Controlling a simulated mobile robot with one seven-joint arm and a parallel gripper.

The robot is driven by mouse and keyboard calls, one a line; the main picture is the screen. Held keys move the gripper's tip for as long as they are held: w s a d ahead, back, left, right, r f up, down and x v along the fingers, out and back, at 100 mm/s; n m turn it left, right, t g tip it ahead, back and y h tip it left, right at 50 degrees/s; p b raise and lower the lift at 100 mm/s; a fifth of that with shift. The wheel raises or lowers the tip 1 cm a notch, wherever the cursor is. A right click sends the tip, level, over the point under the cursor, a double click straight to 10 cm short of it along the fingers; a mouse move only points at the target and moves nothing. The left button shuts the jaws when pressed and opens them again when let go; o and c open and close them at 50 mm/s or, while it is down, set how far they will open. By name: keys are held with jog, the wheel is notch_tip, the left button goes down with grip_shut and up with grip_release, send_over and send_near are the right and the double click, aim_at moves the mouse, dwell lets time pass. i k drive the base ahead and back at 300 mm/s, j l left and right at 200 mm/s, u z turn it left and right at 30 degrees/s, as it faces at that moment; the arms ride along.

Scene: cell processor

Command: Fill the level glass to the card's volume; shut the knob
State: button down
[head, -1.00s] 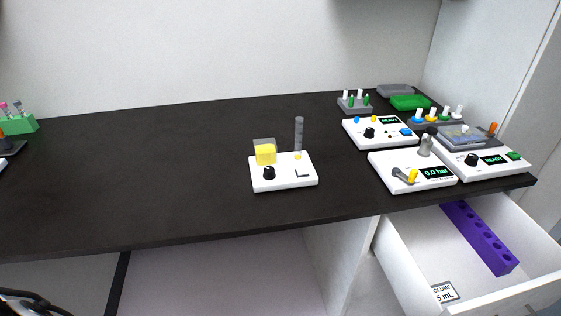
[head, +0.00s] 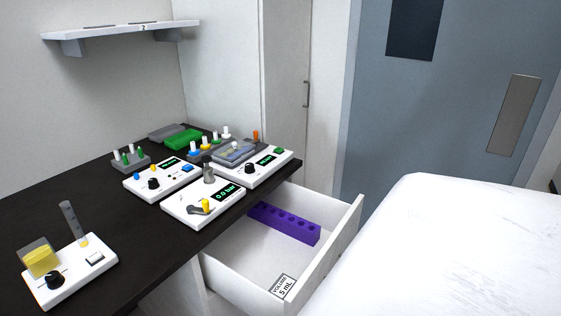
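The level glass (head: 74,222) is a thin upright grey tube on a white base unit (head: 70,287) at the lower left of the head view. On the same unit are a black knob (head: 54,280) and a clear tank (head: 40,258) with yellow contents. The card (head: 283,288) lies in the open drawer and reads "VOLUME 5 mL". My gripper is not in view.
The open drawer (head: 340,247) juts from the dark bench (head: 150,240) and holds a purple rack (head: 284,222). Several white devices and racks crowd the bench's far end, one device (head: 203,203) reading 0.0 bar. A white surface (head: 440,250) stands at right.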

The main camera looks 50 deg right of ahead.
aim_at(54, 279)
jog(key=i+j, duration=0.1)
jog(key=j, duration=0.25)
jog(key=i+j+z, duration=0.1)
jog(key=j+z, duration=0.5)
jog(key=z, duration=1.25)
jog(key=i+u, duration=0.1)
jog(key=u, duration=1.05)
jog(key=l+u, duration=0.15)
jog(key=k, duration=0.05)
